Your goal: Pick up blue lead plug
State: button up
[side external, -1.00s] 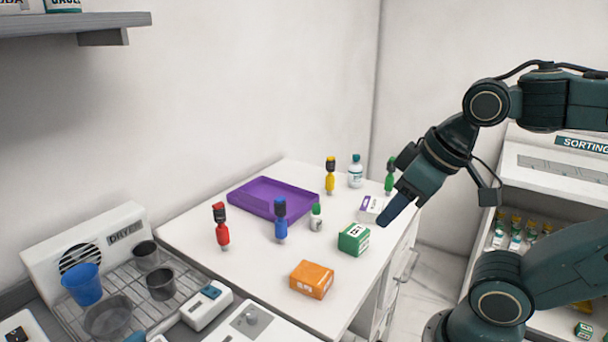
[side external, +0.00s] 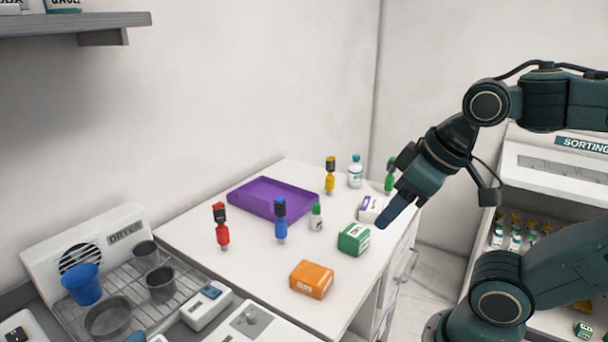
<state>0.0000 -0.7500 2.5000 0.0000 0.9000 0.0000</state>
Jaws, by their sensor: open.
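The blue lead plug (side external: 281,222) stands upright on the white table, in front of the purple tray's right front corner. It has a dark upper part and a blue body. A red plug (side external: 222,228) stands to its left, a yellow plug (side external: 330,178) behind to its right, and a green plug (side external: 390,178) at the far right, partly behind my arm. My gripper (side external: 390,218) is open and empty. It hangs above the table's right side, near the green box, well to the right of the blue plug. Its fingers overlap in this view.
The purple tray (side external: 234,197) is empty. A green-capped bottle (side external: 316,221) stands close right of the blue plug. A drying rack (side external: 190,281) is at left.

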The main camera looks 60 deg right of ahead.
dwell(0.3)
jog(key=w+d+r+m+g, duration=0.1)
jog(key=w+r+m, duration=0.2)
jog(key=w+m, duration=0.3)
jog(key=w+d+r+m+g, duration=0.2)
jog(key=w+m, duration=0.2)
jog(key=w, duration=0.4)
jog(key=m+g, duration=0.3)
jog(key=m, duration=0.6)
send_over(282, 197)
notch_tip(282, 197, down, 4)
jog(key=shift+f, duration=0.2)
jog(key=shift+f, duration=0.1)
jog(key=shift+f, duration=4.2)
